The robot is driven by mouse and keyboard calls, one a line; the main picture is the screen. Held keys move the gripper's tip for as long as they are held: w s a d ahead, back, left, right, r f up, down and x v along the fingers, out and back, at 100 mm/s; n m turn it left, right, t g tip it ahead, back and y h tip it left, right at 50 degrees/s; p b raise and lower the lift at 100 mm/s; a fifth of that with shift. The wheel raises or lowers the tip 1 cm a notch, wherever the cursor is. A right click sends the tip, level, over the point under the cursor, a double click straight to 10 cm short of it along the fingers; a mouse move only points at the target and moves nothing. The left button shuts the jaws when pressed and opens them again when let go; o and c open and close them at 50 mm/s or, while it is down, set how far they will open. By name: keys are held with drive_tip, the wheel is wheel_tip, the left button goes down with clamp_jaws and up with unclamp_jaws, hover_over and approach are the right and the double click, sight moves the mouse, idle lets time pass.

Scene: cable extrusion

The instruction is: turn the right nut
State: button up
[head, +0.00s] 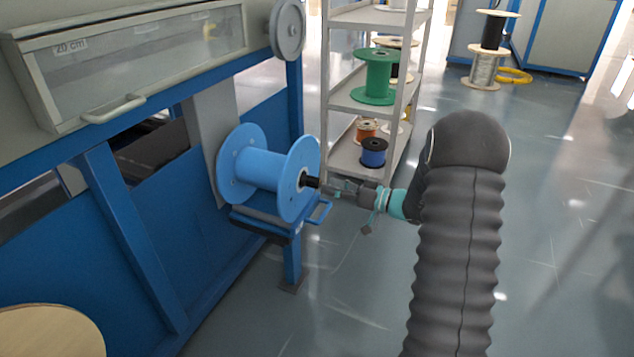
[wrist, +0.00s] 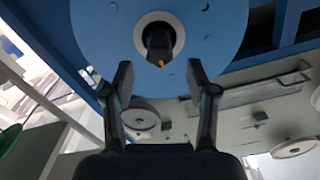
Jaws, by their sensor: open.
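A blue spool (head: 262,170) is mounted on the side of the blue machine frame. The nut (head: 312,182) is a dark piece at the centre of the spool's right flange. In the wrist view the nut (wrist: 158,45) sits inside a white ring on the blue flange (wrist: 95,25), with a small yellow mark on it. My gripper (head: 325,187) is close to the nut, to its right in the head view. In the wrist view my gripper's two fingers (wrist: 158,80) are apart, one on each side and just below the nut, with nothing held between them.
A blue handle (head: 320,213) sticks out just below the spool. A grey shelf rack (head: 345,100) with several spools, including a green one (head: 379,78), stands behind. A wooden disc (head: 45,335) lies at the lower left. The floor to the right is open.

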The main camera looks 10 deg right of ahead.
sight(320, 183)
drive_tip(key=shift+x, duration=2.6)
clamp_jaws()
